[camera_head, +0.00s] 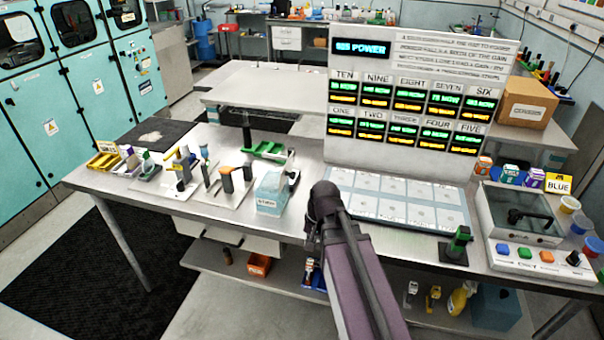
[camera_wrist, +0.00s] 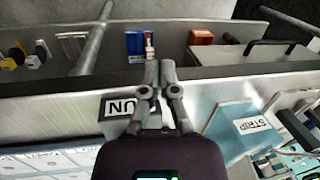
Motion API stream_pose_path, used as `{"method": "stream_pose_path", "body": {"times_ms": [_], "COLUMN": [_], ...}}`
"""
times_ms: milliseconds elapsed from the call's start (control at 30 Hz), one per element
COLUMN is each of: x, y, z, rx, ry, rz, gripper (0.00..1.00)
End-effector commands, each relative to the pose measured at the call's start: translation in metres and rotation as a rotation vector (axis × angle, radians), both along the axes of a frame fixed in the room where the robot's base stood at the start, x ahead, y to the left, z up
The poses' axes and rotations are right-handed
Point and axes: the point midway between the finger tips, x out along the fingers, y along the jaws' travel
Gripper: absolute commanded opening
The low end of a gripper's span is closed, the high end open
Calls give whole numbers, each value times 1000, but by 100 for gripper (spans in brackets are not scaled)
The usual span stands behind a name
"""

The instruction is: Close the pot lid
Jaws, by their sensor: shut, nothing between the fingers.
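The likeliest pot is a square grey vessel (camera_head: 484,226) at the right end of the workbench in the head view. The vessel is not seen in the wrist view. My gripper (camera_wrist: 160,68) is shut and empty in the wrist view, over the bench's front edge. In the head view my arm covers the front middle of the bench, well left of the vessel, and the fingers are hidden.
A panel with coloured buttons (camera_head: 524,253) fronts the vessel. A green-and-black device (camera_head: 457,243) stands left of it. A tall display board (camera_head: 420,90) rises behind the pale tile grid (camera_head: 391,203). A light-blue box (camera_head: 270,192) and tools are left. Small cups crowd the right edge.

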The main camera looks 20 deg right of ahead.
Motion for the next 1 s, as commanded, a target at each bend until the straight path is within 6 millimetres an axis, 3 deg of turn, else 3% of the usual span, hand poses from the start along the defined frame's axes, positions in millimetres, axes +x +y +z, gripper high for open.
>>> {"method": "stream_pose_path", "body": {"times_ms": [367,700,1000], "x": [59,104,122], "y": [-40,-95,-130], "z": [55,112,144], "rx": [352,696,888], "ry": [105,308,464], "rz": [-668,-1206,-1457], "gripper": [0,0,0]}}
